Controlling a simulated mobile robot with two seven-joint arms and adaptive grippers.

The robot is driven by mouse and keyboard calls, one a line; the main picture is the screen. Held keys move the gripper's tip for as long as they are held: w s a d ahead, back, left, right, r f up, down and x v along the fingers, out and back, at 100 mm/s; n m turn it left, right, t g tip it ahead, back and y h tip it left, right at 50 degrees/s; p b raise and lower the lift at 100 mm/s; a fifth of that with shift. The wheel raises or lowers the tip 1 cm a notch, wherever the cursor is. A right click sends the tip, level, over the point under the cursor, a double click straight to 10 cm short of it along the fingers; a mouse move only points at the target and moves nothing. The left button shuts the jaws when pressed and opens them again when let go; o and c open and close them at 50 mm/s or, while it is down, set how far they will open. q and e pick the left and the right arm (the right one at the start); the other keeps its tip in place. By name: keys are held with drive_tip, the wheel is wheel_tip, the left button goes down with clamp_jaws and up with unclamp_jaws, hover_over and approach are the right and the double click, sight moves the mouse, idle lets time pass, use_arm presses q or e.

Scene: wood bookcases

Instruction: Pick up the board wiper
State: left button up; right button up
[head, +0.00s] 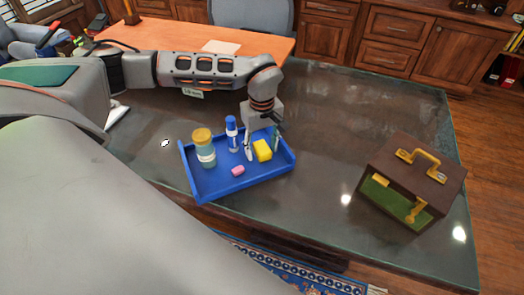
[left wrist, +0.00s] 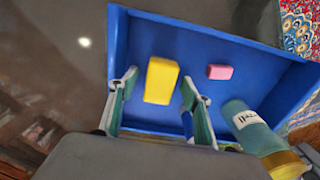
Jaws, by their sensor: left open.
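The yellow block, which looks like the board wiper (head: 263,152), lies in the blue tray (head: 215,194) on the dark table. My left gripper (head: 261,142) reaches down over the tray, open, with one finger on each side of the yellow block. In the left wrist view the yellow block (left wrist: 162,80) shows between the open fingertips, with a gap on both sides. Nothing is held. Whether the fingertips are level with the block is hard to tell. My right gripper is not in view.
In the tray are a pink eraser (head: 238,171), a jar with a yellow lid (head: 204,150) and a blue-and-white bottle (head: 232,134) close to my gripper. A brown case (head: 400,185) with a yellow handle stands at the right. The table between tray and case is clear.

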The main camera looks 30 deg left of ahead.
use_arm(q)
drive_tip(key=c, duration=1.2)
drive_tip(key=shift+o, duration=0.2)
